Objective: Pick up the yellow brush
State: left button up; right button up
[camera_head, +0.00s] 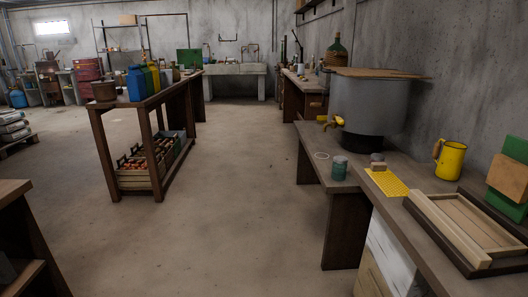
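I cannot clearly make out a yellow brush. A flat yellow rectangular piece (387,183) with a dotted surface lies on the right workbench (410,208); I cannot tell whether it is a brush. A small tan block (378,166) sits at its far edge. A yellow jug (450,160) stands upright further right on the same bench. Neither of my grippers shows in the head view.
A big grey pot (372,105) with a yellow tap stands behind the yellow piece. A small green jar (339,168) is left of it. A wooden frame tray (466,229) lies nearer. A shelf table (150,103) with canisters stands left. The floor (235,190) between is clear.

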aim_at(321, 120)
jog(key=i+u, duration=0.2)
jog(key=i, duration=0.9)
jog(key=i+j+z, duration=0.15)
jog(key=i+z, duration=0.25)
jog(key=i, duration=0.35)
jog(key=i+j+z, duration=0.4)
jog(key=i, duration=0.35)
jog(key=i+j+z, duration=0.4)
jog(key=i+j, duration=0.25)
jog(key=z, duration=4.1)
jog(key=u, duration=4.15)
